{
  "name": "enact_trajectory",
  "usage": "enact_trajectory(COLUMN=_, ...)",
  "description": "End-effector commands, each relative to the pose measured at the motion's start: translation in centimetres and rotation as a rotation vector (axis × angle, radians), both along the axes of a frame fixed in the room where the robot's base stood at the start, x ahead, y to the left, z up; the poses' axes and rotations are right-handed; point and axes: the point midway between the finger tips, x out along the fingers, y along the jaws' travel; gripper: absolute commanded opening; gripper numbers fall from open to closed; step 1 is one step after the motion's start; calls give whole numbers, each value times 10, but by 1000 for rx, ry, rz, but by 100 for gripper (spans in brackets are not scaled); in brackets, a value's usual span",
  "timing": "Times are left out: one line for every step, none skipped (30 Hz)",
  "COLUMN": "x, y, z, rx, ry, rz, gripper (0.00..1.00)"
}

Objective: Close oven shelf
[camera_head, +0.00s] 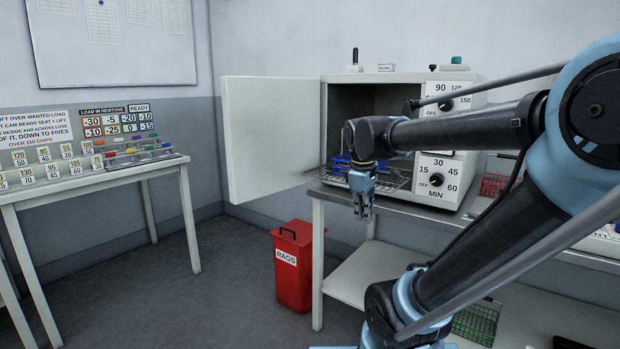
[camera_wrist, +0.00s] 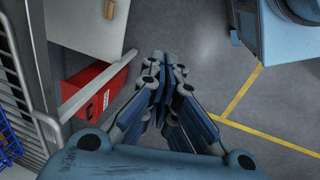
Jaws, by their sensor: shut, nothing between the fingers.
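The oven (camera_head: 458,102) stands on a metal bench with its white door (camera_head: 266,136) swung wide open to the left. The wire shelf (camera_head: 397,179) sticks out of the oven's front opening. A blue item (camera_head: 341,163) lies on it, partly hidden behind my arm. My gripper (camera_head: 364,214) is shut and empty, pointing down in front of the shelf's front edge. In the wrist view my gripper (camera_wrist: 160,98) hangs over the floor. The shelf's wire bars (camera_wrist: 20,72) and the blue item (camera_wrist: 8,142) show at the left edge there, apart from the fingers.
A table with weight cards (camera_head: 92,180) stands at the left. The floor (camera_head: 200,290) between is clear.

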Motion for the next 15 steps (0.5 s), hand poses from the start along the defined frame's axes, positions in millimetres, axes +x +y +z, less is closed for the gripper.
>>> enact_trajectory(x=15, y=9, z=13, rx=-25, ry=5, rz=87, gripper=0)
enact_trajectory(x=22, y=14, z=19, rx=-41, ry=10, rz=140, gripper=0)
enact_trajectory(x=33, y=22, z=28, rx=-63, ry=14, rz=213, gripper=0)
enact_trajectory(x=40, y=27, z=34, rx=-80, ry=18, rz=267, gripper=0)
enact_trajectory(x=48, y=33, z=40, rx=-97, ry=23, rz=322, gripper=0)
enact_trajectory(x=58, y=41, z=48, rx=-119, ry=28, rz=394, gripper=0)
enact_trajectory(x=66, y=47, z=54, rx=-136, ry=33, rz=448, gripper=0)
enact_trajectory(x=73, y=54, z=60, rx=-154, ry=38, rz=501, gripper=0)
enact_trajectory(x=83, y=63, z=67, rx=-176, ry=44, rz=573, gripper=0)
enact_trajectory(x=91, y=71, z=73, rx=-194, ry=50, rz=627, gripper=0)
enact_trajectory(x=98, y=78, z=78, rx=-212, ry=55, rz=680, gripper=0)
enact_trajectory(x=107, y=88, z=84, rx=-234, ry=62, rz=752, gripper=0)
enact_trajectory(x=114, y=97, z=89, rx=-252, ry=68, rz=805, gripper=0)
enact_trajectory(x=121, y=105, z=94, rx=-269, ry=74, rz=859, gripper=0)
enact_trajectory(x=130, y=116, z=99, rx=-294, ry=81, rz=929, gripper=0)
